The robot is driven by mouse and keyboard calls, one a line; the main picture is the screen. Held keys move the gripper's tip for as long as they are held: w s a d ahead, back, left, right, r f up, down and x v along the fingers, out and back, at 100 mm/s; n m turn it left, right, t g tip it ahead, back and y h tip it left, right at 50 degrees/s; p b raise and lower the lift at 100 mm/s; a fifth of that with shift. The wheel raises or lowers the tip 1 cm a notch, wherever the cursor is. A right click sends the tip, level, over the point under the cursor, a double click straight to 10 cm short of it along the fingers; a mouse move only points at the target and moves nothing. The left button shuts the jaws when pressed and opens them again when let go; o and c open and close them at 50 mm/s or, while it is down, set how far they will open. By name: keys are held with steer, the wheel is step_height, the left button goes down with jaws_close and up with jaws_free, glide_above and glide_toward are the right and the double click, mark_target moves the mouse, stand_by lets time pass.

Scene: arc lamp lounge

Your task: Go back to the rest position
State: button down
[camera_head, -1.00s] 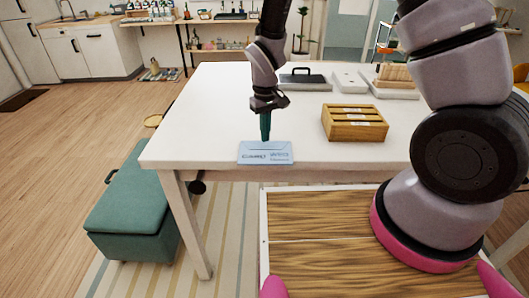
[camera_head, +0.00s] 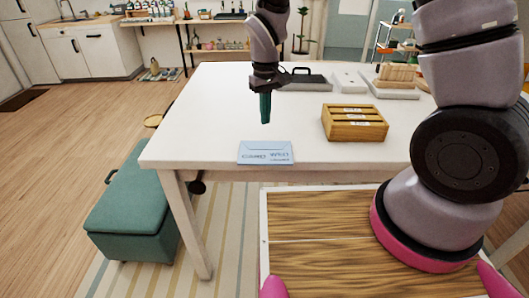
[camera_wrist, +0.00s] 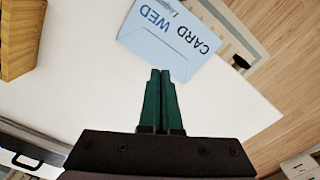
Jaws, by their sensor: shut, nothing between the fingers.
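My gripper (camera_head: 265,122) is above the white table (camera_head: 215,115), its dark green fingers pointing down and held together with nothing between them. In the wrist view the two fingers of my gripper (camera_wrist: 160,72) lie side by side. A light blue envelope (camera_head: 265,152) lies flat at the table's near edge, below and apart from my fingertips. It also shows in the wrist view, the envelope (camera_wrist: 170,35) bearing the printed words "CARD WED" and smaller text.
A wooden box with slots (camera_head: 354,123) stands right of the envelope. A dark case with a handle (camera_head: 303,80), a white item (camera_head: 349,80) and a wooden rack (camera_head: 396,75) are at the table's back. A green bench (camera_head: 135,205) stands at the left.

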steer(key=d+r+m+t+y, duration=0.1)
steer(key=d+r+m, duration=0.1)
steer(key=d+r, duration=0.55)
steer(key=d+r+m+t+y, duration=0.15)
steer(key=d+r, duration=0.25)
steer(key=r, duration=0.7)
steer(key=s+d+r+m+t, duration=0.4)
steer(key=s+d+r+m, duration=0.2)
steer(key=s+d+r, duration=0.5)
steer(key=shift+s+d+r+t, duration=0.15)
steer(key=shift+s+r+t, duration=0.2)
steer(key=shift+s+r, duration=0.35)
steer(key=shift+w+h, duration=0.1)
steer(key=shift+h, duration=0.15)
